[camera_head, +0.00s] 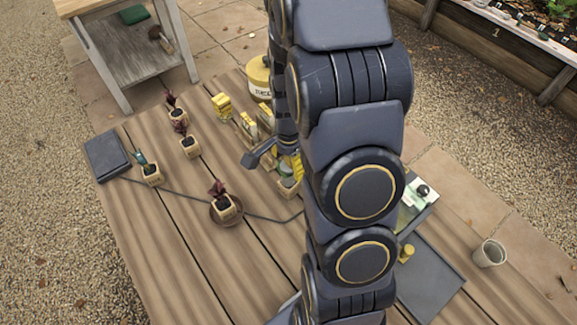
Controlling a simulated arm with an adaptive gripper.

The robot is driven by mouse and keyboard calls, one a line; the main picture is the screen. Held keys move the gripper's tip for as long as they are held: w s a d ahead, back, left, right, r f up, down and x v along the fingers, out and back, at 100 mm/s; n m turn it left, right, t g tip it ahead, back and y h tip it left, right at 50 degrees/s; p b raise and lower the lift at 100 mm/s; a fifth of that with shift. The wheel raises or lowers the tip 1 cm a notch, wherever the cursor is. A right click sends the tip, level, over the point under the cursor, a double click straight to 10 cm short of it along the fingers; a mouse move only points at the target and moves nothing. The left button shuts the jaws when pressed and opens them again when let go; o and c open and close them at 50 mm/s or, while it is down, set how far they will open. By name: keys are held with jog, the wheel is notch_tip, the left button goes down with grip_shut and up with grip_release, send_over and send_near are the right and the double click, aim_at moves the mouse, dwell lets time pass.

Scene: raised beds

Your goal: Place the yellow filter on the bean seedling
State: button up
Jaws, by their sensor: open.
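Several seedlings stand in small wooden pots on the left of the plank table. One has blue-green leaves (148,168); the others, including one on a round brown saucer (226,205), have dark reddish leaves. None is plainly labelled as the bean seedling. A small yellow cylinder (407,252) lies on the dark tray at the right, and several yellow pieces stand near the middle, one at the left of that group (221,105). I cannot tell which is the yellow filter. My gripper (272,157) is open, low over the table beside the yellow pieces; my arm partly hides it.
A yellow labelled tub (260,77) stands behind my arm. A dark flat box (108,155) with a cable lies at the left edge. The dark tray (432,280) and a grey cup (489,253) are at the right. The table's front left is clear.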

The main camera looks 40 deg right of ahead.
aim_at(287, 166)
notch_tip(287, 166, up, 9)
jog(key=shift+r, duration=0.1)
jog(key=s+a+r+n, duration=0.5)
jog(key=s+a+n, duration=0.2)
jog(key=s+n, duration=0.1)
jog(key=s+a+r+n+g, duration=0.1)
jog(key=s+a+r+n, duration=0.4)
jog(key=s+a+n, duration=0.2)
jog(key=shift+s+a+r+n+g, duration=0.2)
jog(key=shift+s+a+n+g, duration=0.15)
jog(key=shift+s+n, duration=1)
jog(key=shift+w, duration=0.2)
